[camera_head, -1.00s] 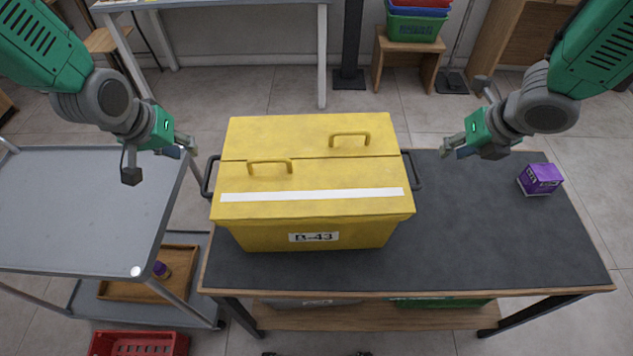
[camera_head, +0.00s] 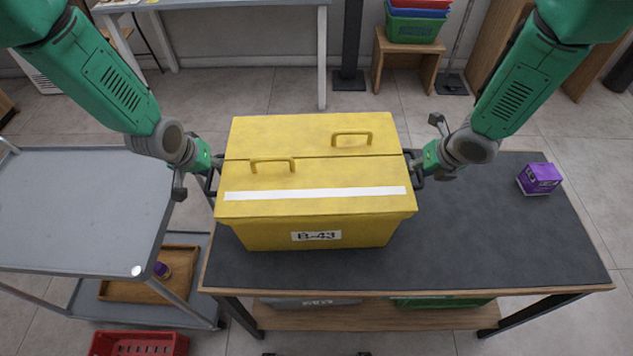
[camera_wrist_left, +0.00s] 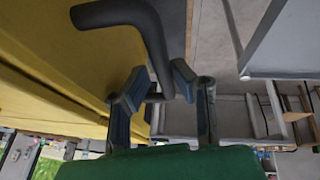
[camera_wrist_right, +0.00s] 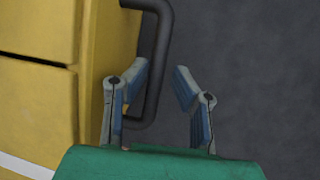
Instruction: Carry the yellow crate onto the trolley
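The yellow crate (camera_head: 315,232) stands on the dark-topped table, its lid closed, with a label reading B-43 on its front. It has a dark handle on each side. My left gripper (camera_head: 214,164) is at the left handle; in the left wrist view its open fingers (camera_wrist_left: 152,92) stand on either side of the handle (camera_wrist_left: 150,30). My right gripper (camera_head: 416,166) is at the right handle; in the right wrist view its open fingers (camera_wrist_right: 160,85) straddle the handle (camera_wrist_right: 157,60). The grey trolley (camera_head: 75,215) stands left of the table, its top shelf empty.
The dark table (camera_head: 500,240) is clear right of the crate except for a purple box (camera_head: 540,178). A gap of floor separates table and trolley. A wooden tray (camera_head: 150,285) lies on the trolley's lower shelf; a red crate (camera_head: 138,343) is in front.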

